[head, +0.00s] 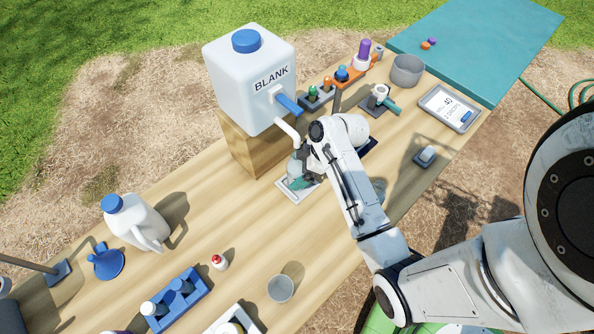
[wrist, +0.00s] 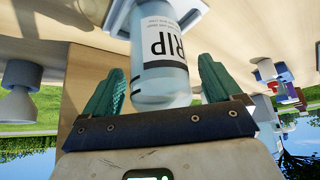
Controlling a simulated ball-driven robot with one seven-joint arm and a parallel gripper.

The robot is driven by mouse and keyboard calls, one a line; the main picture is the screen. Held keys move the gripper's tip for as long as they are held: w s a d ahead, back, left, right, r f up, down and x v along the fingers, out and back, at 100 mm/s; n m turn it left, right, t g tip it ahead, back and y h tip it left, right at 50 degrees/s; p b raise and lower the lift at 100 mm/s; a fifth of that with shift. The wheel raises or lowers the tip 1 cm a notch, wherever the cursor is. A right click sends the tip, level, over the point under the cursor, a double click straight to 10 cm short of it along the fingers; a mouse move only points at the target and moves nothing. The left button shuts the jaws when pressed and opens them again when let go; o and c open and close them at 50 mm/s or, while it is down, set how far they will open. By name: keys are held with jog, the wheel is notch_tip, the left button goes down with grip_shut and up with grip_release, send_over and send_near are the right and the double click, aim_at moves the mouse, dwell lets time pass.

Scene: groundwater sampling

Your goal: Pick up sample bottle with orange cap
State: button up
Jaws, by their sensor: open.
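A small bottle with an orange cap (head: 327,83) stands in a dark rack behind my forearm in the head view, beside green and blue caps. My gripper (head: 304,176) is near the spout of the large white jug, over a small pale tray. In the wrist view its teal fingers (wrist: 157,85) are open on either side of a clear bottle (wrist: 165,82). That bottle has a white label with the letters "RIP" showing, and its top is out of frame. I cannot tell its cap colour. Both fingers look apart from it.
The white "BLANK" jug (head: 250,75) stands on a wooden block (head: 252,145) left of my gripper. A grey cup (head: 407,70), a tablet (head: 450,106) and a purple-capped bottle (head: 363,54) are at the back. A clear cup (head: 281,289) and blue rack (head: 177,300) are in front.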

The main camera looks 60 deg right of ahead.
jog(key=shift+w+a+f, duration=0.1)
jog(key=shift+w+f, duration=0.05)
jog(key=shift+f, duration=0.15)
jog(key=c, duration=1.3)
jog(key=shift+r, duration=0.1)
jog(key=shift+c, duration=0.2)
